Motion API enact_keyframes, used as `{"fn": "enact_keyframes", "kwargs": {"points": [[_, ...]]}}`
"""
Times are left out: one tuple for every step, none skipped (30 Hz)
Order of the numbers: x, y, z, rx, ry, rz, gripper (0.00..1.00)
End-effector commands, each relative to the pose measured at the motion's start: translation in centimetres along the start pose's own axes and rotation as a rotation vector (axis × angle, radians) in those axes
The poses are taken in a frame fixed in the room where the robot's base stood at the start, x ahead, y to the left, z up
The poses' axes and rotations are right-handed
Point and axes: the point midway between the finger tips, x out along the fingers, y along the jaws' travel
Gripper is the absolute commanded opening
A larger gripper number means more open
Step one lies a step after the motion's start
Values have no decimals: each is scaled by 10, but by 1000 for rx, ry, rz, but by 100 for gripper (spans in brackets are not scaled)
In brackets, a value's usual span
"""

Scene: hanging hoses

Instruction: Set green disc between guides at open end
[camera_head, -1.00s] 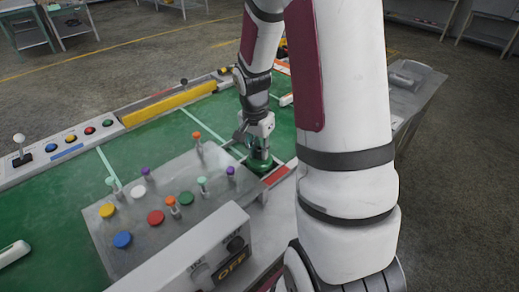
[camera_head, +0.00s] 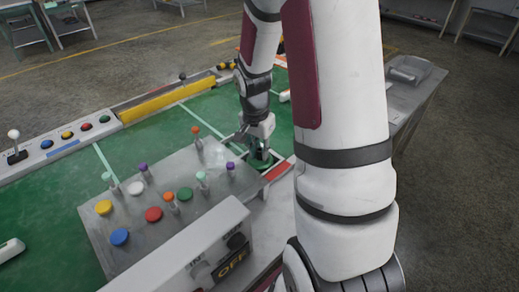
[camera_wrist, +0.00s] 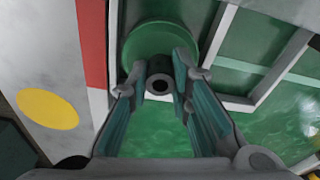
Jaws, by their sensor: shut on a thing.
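The green disc (camera_wrist: 140,42) has a dark round knob with a hole in its centre. My gripper (camera_wrist: 160,88) is shut on this knob, and its fingers hide part of the disc. In the head view my gripper (camera_head: 260,150) points down with the green disc (camera_head: 260,164) under it, at the right end of the green table. A pale guide rail (camera_wrist: 218,38) runs just right of the disc in the wrist view. A red strip edged with white (camera_wrist: 92,45) lies to its left. I cannot tell whether the disc touches the surface.
A grey metal plate (camera_head: 105,230) with several coloured discs and upright pegs stands left of my gripper. A white box marked OFF (camera_head: 215,240) is in front. A yellow bar (camera_head: 168,107) and a button panel (camera_head: 75,140) line the back edge. Green surface between them is mostly clear.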

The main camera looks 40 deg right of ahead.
Motion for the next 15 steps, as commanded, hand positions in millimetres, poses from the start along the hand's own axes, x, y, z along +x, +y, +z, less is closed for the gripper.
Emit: {"fn": "enact_keyframes", "kwargs": {"points": [[2,0,0,0,0,0,0],[2,0,0,0,0,0,0],[2,0,0,0,0,-1,28],[1,0,0,0,0,-1,35],[1,0,0,0,0,-1,42],[1,0,0,0,0,0,43],[1,0,0,0,0,0,43],[1,0,0,0,0,0,43],[1,0,0,0,0,0,43],[1,0,0,0,0,0,43],[1,0,0,0,0,0,43],[1,0,0,0,0,0,43],[1,0,0,0,0,0,43],[1,0,0,0,0,0,43],[0,0,0,0,0,0,43]]}}
